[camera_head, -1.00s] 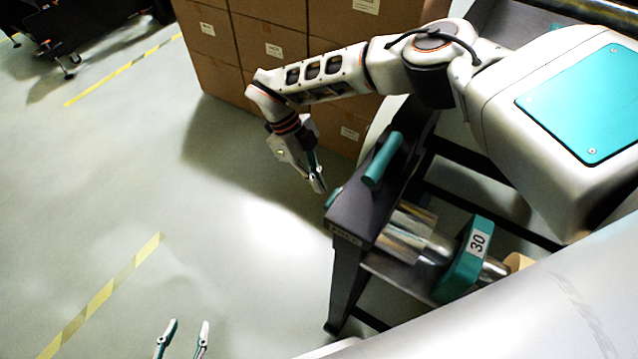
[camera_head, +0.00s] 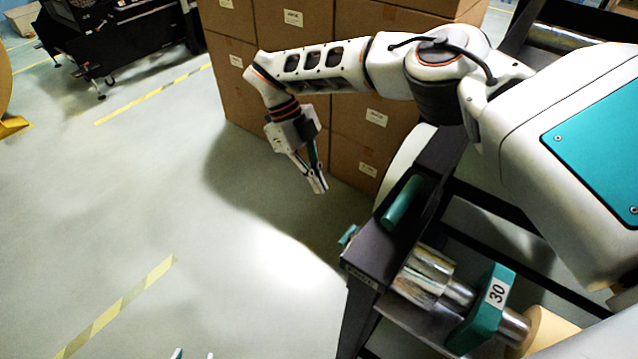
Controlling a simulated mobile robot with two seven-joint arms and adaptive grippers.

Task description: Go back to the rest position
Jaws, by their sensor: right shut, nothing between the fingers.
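My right gripper (camera_head: 319,187) hangs at the end of my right arm, pointing down. It is shut and empty, above open floor, left of the dark machine frame and in front of the stacked boxes. Only the fingertips of my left gripper (camera_head: 193,355) show at the bottom edge. They stand apart, and the rest of that gripper and arm is out of view.
Stacked cardboard boxes (camera_head: 290,62) stand behind my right arm. A dark machine frame (camera_head: 380,230) with a teal handle (camera_head: 404,203), metal rollers (camera_head: 425,280) and a teal block marked 30 (camera_head: 482,312) stands right. Floor (camera_head: 130,190) at left is clear.

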